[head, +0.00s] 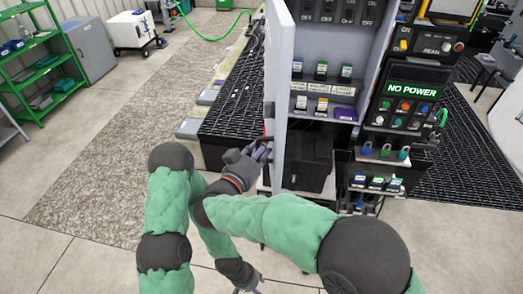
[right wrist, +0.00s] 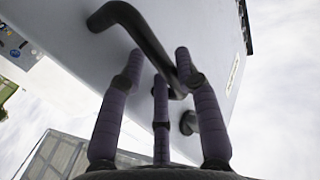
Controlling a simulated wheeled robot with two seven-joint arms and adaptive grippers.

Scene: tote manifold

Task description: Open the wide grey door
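The wide grey door (head: 282,75) stands swung out from the cabinet, seen nearly edge-on in the head view. In the right wrist view its pale face (right wrist: 215,30) fills the top, with a dark bent bar handle (right wrist: 148,42) on it. My right gripper (head: 262,152) is at the door's left side. Its fingers (right wrist: 160,60) are spread and reach up at the handle's lower end; whether they touch it I cannot tell. My left gripper (head: 248,285) hangs low at the bottom edge, too small to read.
The cabinet's control panel (head: 405,105) shows a "NO POWER" sign (head: 411,90), with padlocks and switches around it. Black grating (head: 235,105) lies left of the door. Green shelves (head: 40,65) and a grey cabinet (head: 90,48) stand far left.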

